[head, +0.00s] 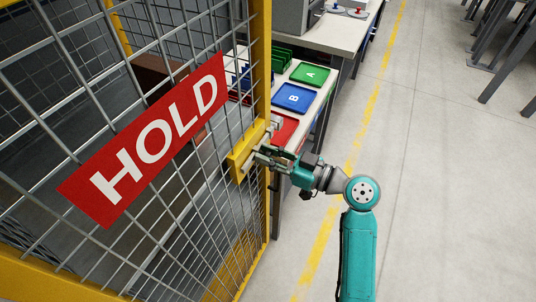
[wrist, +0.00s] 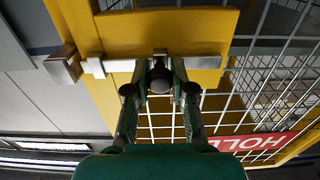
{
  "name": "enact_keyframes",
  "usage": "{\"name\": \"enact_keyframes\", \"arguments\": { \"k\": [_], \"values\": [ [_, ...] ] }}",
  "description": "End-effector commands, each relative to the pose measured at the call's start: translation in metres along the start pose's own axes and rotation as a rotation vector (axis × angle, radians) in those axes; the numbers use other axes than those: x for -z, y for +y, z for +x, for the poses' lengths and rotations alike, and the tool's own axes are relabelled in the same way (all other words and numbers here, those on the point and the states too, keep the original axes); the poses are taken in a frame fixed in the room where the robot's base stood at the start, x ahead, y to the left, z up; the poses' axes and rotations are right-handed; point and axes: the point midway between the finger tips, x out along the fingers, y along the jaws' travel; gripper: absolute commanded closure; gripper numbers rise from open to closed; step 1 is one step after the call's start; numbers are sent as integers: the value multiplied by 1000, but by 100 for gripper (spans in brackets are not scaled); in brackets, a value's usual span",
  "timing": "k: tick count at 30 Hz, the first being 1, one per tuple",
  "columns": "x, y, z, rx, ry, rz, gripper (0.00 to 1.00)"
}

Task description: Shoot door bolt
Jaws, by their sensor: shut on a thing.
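A yellow mesh door (head: 150,130) fills the left of the head view. A yellow bolt plate (head: 240,152) sits at its right edge, and the plate also shows in the wrist view (wrist: 180,30). A silver bolt (wrist: 120,66) lies across the plate, with a dark round knob (wrist: 159,82). A metal keeper (wrist: 63,65) stands left of the bolt in the wrist view; I cannot tell whether the bolt's tip touches or enters it. My gripper (head: 262,158) is at the bolt, its fingers shut on the knob, as the wrist view also shows (wrist: 160,78).
A red HOLD sign (head: 150,140) hangs on the mesh. Beyond the door edge is a bench with a green A tray (head: 310,74), a blue B tray (head: 294,97) and a red tray (head: 286,128).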

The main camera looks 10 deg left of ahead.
Motion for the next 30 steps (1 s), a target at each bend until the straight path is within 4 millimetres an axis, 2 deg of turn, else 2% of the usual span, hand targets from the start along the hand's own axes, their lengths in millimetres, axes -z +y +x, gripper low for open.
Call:
{"name": "enact_keyframes", "arguments": {
  "k": [9, 17, 18, 20, 21, 30],
  "values": [
    [0, 38, 0, -2, 0, 0, 100],
    [0, 40, 0, -6, 0, -1, 100],
    [0, 40, -1, -7, 0, -1, 69],
    [0, 40, -1, -7, 0, -1, 54],
    [0, 40, -1, -6, 0, -1, 51],
    [0, 38, -2, -3, 0, 0, 51]
  ]
}}
